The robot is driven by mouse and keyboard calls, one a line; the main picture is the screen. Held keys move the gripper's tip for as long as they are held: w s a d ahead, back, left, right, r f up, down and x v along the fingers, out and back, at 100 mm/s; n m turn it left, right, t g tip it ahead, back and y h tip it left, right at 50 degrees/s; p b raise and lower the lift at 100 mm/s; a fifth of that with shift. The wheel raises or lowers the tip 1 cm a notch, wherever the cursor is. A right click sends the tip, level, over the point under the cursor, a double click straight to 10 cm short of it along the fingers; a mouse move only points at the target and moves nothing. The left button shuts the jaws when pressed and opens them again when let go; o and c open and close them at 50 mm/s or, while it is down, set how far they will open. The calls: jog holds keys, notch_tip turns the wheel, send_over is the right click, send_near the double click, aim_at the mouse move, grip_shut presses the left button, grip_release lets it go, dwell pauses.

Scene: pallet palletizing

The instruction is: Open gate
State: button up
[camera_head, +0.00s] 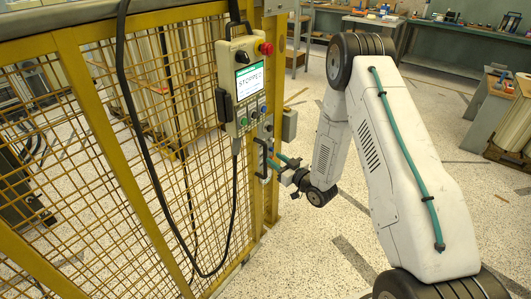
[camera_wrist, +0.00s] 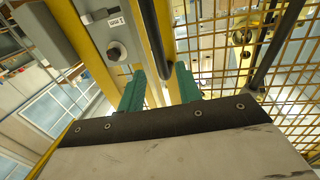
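The gate (camera_head: 118,165) is a yellow-framed mesh panel on the left of the head view, standing in line with the yellow post (camera_head: 271,110). A dark bar handle (camera_head: 263,158) is on the latch plate at its right edge, and shows in the wrist view (camera_wrist: 155,40). My gripper (camera_head: 280,161) is at the handle from the right. In the wrist view its two teal fingers (camera_wrist: 160,86) are spread, with the bar running down between them and gaps on both sides. Whether the fingertips touch the bar is hard to tell.
A control pendant (camera_head: 241,80) reading "STOPPED", with a red button, hangs on the gate above the handle. Its black cable (camera_head: 136,120) loops down across the mesh. A grey box (camera_head: 289,125) is on the post. Workbenches (camera_head: 460,50) stand behind; speckled floor is clear right of the gate.

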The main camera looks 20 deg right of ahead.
jog(key=x, duration=0.6)
jog(key=shift+w+a, duration=0.2)
jog(key=shift+w, duration=0.15)
grip_shut()
